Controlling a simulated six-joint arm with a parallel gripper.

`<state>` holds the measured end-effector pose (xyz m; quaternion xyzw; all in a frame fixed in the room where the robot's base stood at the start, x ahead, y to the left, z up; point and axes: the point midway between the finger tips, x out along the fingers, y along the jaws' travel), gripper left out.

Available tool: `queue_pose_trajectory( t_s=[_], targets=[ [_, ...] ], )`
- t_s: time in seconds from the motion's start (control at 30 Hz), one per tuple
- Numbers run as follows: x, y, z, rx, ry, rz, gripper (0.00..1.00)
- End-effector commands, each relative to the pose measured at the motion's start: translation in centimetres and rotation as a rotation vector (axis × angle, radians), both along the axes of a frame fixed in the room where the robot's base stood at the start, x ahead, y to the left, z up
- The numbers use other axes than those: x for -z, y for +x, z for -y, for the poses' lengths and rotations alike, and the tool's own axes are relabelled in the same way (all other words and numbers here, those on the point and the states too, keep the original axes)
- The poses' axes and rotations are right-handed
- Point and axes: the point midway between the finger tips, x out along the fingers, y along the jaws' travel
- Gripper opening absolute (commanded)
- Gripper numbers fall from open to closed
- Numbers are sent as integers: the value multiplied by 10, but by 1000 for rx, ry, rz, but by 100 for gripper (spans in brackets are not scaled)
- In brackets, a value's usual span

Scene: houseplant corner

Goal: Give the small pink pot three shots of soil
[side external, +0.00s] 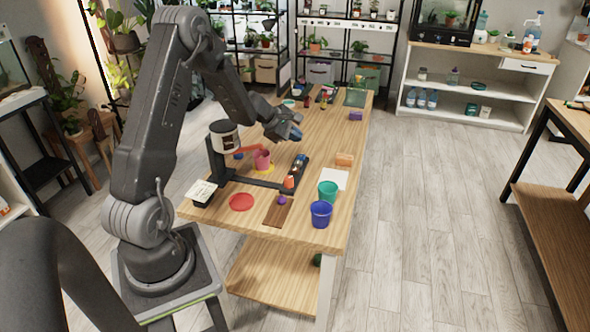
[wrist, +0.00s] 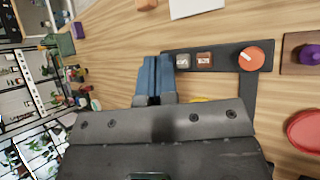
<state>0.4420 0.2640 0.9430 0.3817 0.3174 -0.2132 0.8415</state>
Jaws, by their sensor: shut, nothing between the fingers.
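The small pink pot (side external: 262,159) stands upright on a yellow disc (side external: 264,169), beneath the red spout (side external: 247,150) of a dispenser with a white canister (side external: 224,137). The inside of the pot is too small to read. A black control strip (wrist: 226,57) carries a white-marked button (wrist: 182,61), a brown button (wrist: 204,60) and an orange dial (wrist: 251,58). My gripper (wrist: 155,75), with blue fingers, is shut and empty by the strip's left end in the wrist view. In the side view my gripper (side external: 296,133) is above the table, beyond the strip. The wrist view hides the pot.
A green cup (side external: 327,192) and a blue cup (side external: 321,213) stand at the table's right edge. A red disc (side external: 241,202), a purple knob-like piece (side external: 282,200) on a brown board, a white sheet (side external: 335,180) and an orange block (side external: 344,160) lie nearby. Bare wood lies beyond the strip.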

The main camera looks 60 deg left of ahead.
Motion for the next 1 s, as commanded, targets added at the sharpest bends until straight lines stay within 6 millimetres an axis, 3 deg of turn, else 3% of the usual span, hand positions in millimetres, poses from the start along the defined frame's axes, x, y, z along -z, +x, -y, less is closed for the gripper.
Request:
queue_pose_trajectory(
  t_s=[0.23, 0.7, 1.0],
  targets=[
    [16, 0, 0, -1, -3, -1, 0],
    [76, 0, 0, 1, -3, 0, 0],
    [88, 0, 0, -1, 0, 1, 0]
  ],
)
